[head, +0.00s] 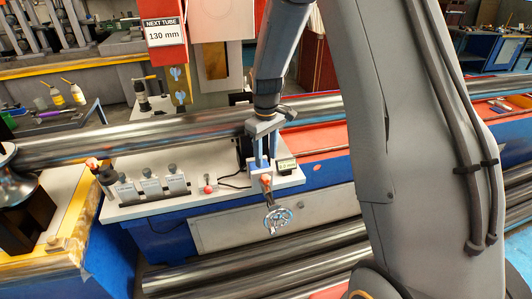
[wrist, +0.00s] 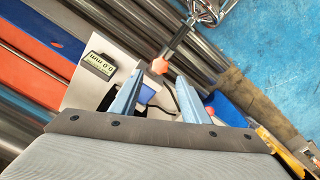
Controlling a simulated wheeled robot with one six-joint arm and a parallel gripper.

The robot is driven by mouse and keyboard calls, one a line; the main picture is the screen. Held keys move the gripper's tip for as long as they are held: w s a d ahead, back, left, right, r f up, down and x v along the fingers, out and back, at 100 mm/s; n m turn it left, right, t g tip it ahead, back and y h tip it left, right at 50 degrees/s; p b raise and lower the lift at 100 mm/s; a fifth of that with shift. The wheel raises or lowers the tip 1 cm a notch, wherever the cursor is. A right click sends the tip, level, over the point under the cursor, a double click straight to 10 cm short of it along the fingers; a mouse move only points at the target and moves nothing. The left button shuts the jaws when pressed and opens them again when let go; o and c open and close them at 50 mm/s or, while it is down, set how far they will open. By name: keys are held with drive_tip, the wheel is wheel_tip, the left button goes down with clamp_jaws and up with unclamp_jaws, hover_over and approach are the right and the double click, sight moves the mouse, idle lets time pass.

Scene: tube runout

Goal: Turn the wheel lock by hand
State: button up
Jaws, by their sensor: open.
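A chrome handwheel (head: 278,218) hangs at the front of a white plate, on a short shaft. A small red-orange knob (head: 266,179), apparently the wheel lock, sits on that shaft just behind the wheel. In the wrist view the knob (wrist: 160,66) shows between and just beyond the fingertips, and part of the handwheel (wrist: 206,10) is at the top edge. My gripper (head: 263,165) points down over the plate, close behind the knob. In the wrist view my gripper (wrist: 158,78) is open, with nothing held. Whether a finger touches the knob cannot be told.
A small digital display (wrist: 100,64) reads 0.0 mm beside the gripper. A long steel tube (head: 150,135) runs behind it. Several grey blocks (head: 151,189) and another red knob (head: 208,188) stand on the white plate (head: 140,208). More tubes (head: 260,270) lie below. A sign (head: 164,30) reads "NEXT TUBE 130 mm".

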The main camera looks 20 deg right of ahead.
sight(266, 178)
drive_tip(key=shift+f+b, duration=2.7)
drive_tip(key=shift+f, duration=1.3)
drive_tip(key=shift+r, duration=0.1)
drive_tip(key=c, duration=0.8)
